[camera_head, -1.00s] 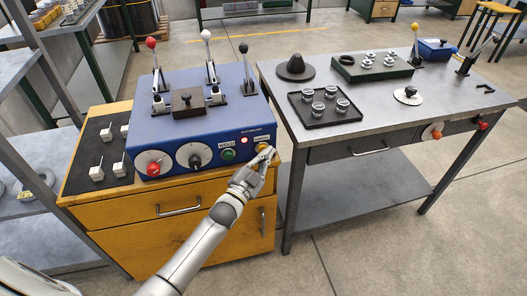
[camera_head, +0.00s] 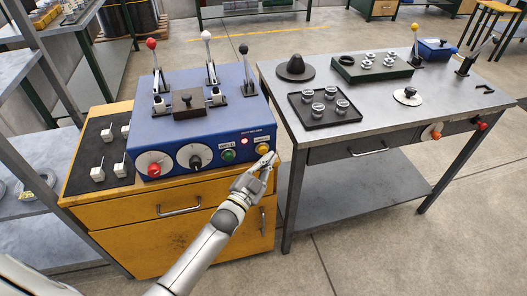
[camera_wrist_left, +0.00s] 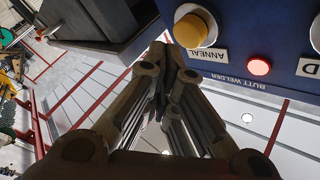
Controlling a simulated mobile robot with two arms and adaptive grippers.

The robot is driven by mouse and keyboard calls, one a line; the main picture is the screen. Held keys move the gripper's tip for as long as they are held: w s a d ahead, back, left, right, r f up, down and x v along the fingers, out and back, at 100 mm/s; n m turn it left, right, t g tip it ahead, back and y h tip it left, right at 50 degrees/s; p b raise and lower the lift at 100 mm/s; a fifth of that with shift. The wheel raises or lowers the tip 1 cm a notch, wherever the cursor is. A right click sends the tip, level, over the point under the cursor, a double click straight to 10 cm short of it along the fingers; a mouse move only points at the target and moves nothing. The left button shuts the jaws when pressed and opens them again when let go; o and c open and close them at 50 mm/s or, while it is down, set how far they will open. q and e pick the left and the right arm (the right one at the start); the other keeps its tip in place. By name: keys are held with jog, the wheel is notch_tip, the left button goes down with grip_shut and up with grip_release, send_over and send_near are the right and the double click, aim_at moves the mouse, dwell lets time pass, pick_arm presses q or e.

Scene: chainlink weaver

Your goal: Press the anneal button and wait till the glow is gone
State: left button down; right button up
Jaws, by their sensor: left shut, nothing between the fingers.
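The blue butt welder (camera_head: 225,118) stands on a yellow cabinet. Its yellow anneal button (camera_head: 262,148) is at the right end of the front panel. In the left wrist view the button (camera_wrist_left: 190,30) shows with its ANNEAL label. A red lamp (camera_head: 244,141) beside it looks lit; it also shows in the wrist view (camera_wrist_left: 259,66). My left gripper (camera_head: 270,157) is shut and empty, its tips just right of and below the button. They seem apart from it, though the gap is hard to judge. I make out no glow at the clamps on top. My right gripper is out of view.
A green button (camera_head: 228,155), a black dial (camera_head: 196,161) and a red knob (camera_head: 154,170) sit left along the panel. Levers rise from the welder's top. A grey worktable (camera_head: 440,107) with trays stands close on the right.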

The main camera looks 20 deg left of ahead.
pick_arm(q)
jog(key=s+d, duration=0.1)
jog(key=s+p, duration=0.1)
jog(key=s+d, duration=0.1)
jog(key=s, duration=0.1)
jog(key=shift+d+p, duration=0.35)
dwell(0.6)
jog(key=s+a+f+n+g+y, duration=0.15)
jog(key=s+f+g, duration=0.5)
jog(key=f, duration=0.85)
jog(key=s+a+f+n+g+y, duration=0.1)
jog(key=s+f+n+g, duration=0.15)
jog(key=s+f, duration=1)
jog(key=s+a+f+n+g, duration=0.1)
jog(key=s+f+g, duration=0.2)
jog(key=s+f, duration=0.3)
jog(key=s+a+f+n+g+y, duration=0.1)
jog(key=s+f, duration=0.5)
jog(key=s, duration=0.8)
jog(key=s+a+f+n+g, duration=0.1)
jog(key=s+a+f+g, duration=0.2)
jog(key=s, duration=0.7)
notch_tip(320, 180, down, 4)
jog(key=shift+r+g, duration=0.1)
jog(key=shift+g, duration=1)
